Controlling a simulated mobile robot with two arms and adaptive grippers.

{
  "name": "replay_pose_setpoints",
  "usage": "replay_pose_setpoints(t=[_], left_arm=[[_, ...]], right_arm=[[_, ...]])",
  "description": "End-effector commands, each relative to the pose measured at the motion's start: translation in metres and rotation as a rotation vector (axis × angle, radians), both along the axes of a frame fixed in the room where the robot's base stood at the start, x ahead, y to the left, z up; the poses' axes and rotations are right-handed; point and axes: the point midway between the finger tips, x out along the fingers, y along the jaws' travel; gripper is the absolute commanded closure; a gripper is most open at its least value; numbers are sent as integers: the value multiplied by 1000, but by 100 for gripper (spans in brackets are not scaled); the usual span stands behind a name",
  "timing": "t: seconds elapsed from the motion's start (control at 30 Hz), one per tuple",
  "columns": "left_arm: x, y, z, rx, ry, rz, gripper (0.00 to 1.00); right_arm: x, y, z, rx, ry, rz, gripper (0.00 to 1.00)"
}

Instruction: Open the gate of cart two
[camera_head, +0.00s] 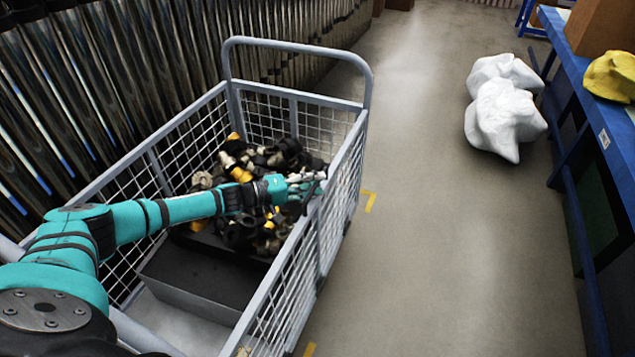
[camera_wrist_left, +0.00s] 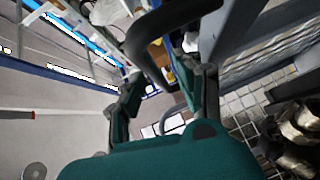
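The cart (camera_head: 163,133) is a grey metal cage with mesh sides and a tall looped handle at its far end. Its right mesh side (camera_head: 343,185) stands upright, with a vertical post partway along it. I cannot tell which section is the gate. My left arm reaches across the inside of the cart. My left gripper (camera_head: 308,183) is at the top rail of the right side. In the left wrist view, the fingers of the gripper (camera_wrist_left: 165,95) are apart, and a dark curved bar (camera_wrist_left: 143,48) shows by them. I cannot tell whether they touch it. My right gripper is not in view.
Shiny tubes (camera_head: 110,75) stand close along the left. Bare floor (camera_head: 430,230) lies right of the cart. White bags (camera_head: 503,110) lie near a blue bench (camera_head: 590,150).

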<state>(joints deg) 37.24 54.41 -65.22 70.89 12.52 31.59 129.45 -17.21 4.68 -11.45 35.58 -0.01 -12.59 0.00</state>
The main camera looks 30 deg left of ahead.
Motion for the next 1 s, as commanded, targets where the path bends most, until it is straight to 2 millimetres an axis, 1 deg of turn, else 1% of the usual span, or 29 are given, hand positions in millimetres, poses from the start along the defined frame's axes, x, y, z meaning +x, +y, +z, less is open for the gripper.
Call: replay_pose_setpoints(t=[0.13, 0.4, 0.47, 0.67, 0.7, 1.0], left_arm=[[7, -6, -1, -1, 1, 0, 66], [7, -6, -2, 0, 1, 0, 66], [7, -6, -2, 0, 1, 0, 72], [7, -6, -2, 0, 1, 0, 98], [7, -6, -1, 1, 1, 0, 100], [8, -6, -1, 1, -1, 0, 100]], right_arm=[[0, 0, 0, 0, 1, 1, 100], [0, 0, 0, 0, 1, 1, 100], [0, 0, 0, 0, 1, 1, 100], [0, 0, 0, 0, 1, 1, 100], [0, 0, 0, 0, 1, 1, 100], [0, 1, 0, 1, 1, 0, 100]])
